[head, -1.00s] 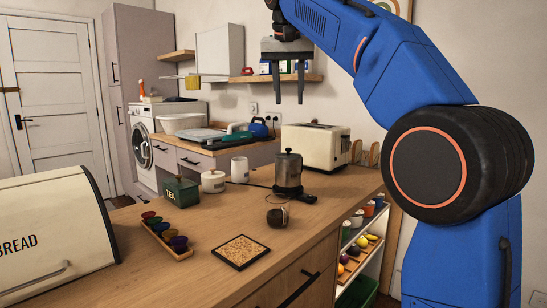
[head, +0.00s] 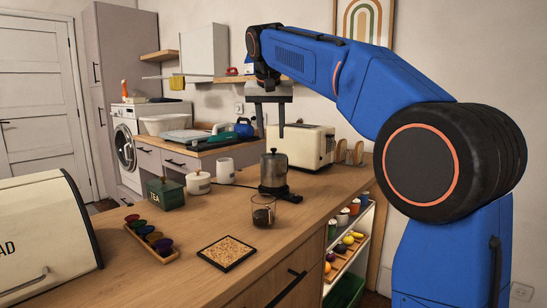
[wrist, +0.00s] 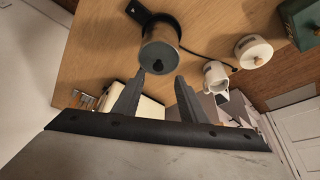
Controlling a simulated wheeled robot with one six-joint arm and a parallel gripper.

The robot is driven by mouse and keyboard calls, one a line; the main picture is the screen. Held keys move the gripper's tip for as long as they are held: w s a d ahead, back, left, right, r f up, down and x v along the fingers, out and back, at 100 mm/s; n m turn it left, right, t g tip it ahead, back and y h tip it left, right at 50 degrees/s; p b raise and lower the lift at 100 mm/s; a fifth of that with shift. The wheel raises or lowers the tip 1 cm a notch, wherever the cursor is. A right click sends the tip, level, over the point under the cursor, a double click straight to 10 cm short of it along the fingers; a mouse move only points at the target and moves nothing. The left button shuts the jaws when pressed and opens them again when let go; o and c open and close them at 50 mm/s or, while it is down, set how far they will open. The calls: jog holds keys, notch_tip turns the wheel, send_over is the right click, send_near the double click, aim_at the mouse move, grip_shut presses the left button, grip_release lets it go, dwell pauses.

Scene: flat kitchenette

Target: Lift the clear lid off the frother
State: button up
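The frother (head: 273,174) is a grey metal jug standing upright on a black base on the wooden counter. Its lid (head: 272,154), with a small dark knob on top, sits on the jug. In the wrist view the frother (wrist: 160,38) is seen from above, with the lid (wrist: 158,58) facing the camera. My gripper (head: 270,131) points down above the frother, apart from the lid. In the wrist view the gripper (wrist: 161,75) is open, with nothing between its fingers, and the fingertips are near the lid's knob in the picture.
A cream toaster (head: 305,144) stands behind and right of the frother. A small glass jug (head: 263,212) stands in front of it. A white mug (head: 225,171), a white lidded pot (head: 198,183) and a green tea tin (head: 166,193) stand to the left. A cork trivet (head: 226,252) lies nearer.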

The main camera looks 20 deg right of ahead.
aim_at(273, 149)
jog(key=shift+s+x, duration=0.15)
jog(key=shift+x, duration=1.15)
jog(key=shift+s+x, duration=0.15)
jog(key=shift+x, duration=1.2)
jog(key=shift+d+f, duration=0.1)
jog(key=shift+d, duration=0.1)
grip_shut()
